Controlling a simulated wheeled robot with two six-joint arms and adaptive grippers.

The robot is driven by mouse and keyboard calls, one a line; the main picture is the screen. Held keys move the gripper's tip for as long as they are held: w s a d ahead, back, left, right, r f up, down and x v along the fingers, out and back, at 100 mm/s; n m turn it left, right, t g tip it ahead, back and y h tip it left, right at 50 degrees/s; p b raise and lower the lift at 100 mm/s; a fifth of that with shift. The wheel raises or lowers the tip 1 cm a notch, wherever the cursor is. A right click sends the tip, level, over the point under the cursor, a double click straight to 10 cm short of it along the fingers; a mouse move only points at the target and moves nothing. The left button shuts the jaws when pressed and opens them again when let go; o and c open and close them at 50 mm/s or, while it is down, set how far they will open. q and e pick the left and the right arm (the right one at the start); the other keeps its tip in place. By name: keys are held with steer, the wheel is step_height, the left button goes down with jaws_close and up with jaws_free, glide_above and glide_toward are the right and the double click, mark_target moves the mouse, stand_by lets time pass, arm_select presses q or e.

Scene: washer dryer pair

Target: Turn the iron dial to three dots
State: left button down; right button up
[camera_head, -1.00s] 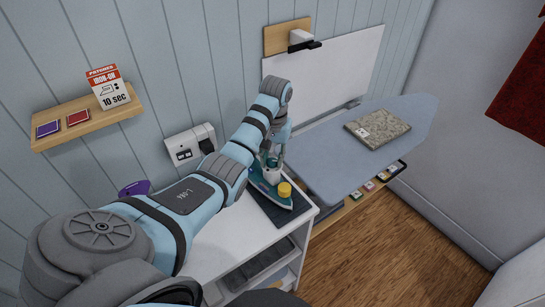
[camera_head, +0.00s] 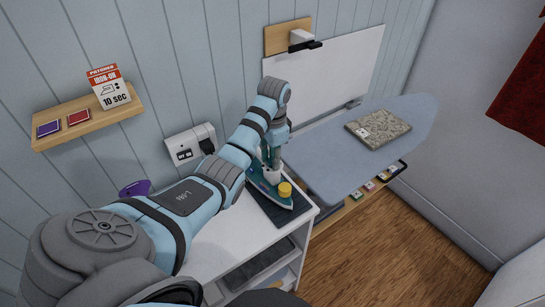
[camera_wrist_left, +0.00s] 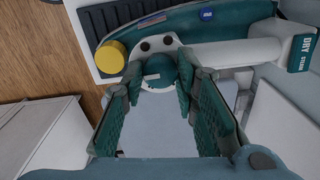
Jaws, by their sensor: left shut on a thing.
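The iron (camera_head: 270,186) is teal and white and rests on a dark mat (camera_head: 290,212) on the white cabinet top. In the left wrist view the iron (camera_wrist_left: 220,20) shows its white handle, a yellow cap (camera_wrist_left: 110,57) and a round teal dial (camera_wrist_left: 160,70). My left gripper (camera_wrist_left: 159,85) reaches down from above, its two green padded fingers shut on the dial, one on each side. The dial's dot marks cannot be read. In the head view my left gripper (camera_head: 270,160) is partly hidden by its own arm. My right gripper is not in view.
An ironing board (camera_head: 330,150) with a folded patterned cloth (camera_head: 378,128) stands at the right. A shelf (camera_head: 90,118) with an iron-on box (camera_head: 108,88) and an outlet (camera_head: 188,145) are on the wall. A purple object (camera_head: 135,188) lies behind my arm.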

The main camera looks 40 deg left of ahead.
arm_select(q)
steer(key=shift+m, duration=0.3)
steer(key=c, duration=1.2)
jaws_free()
steer(key=shift+c, duration=0.2)
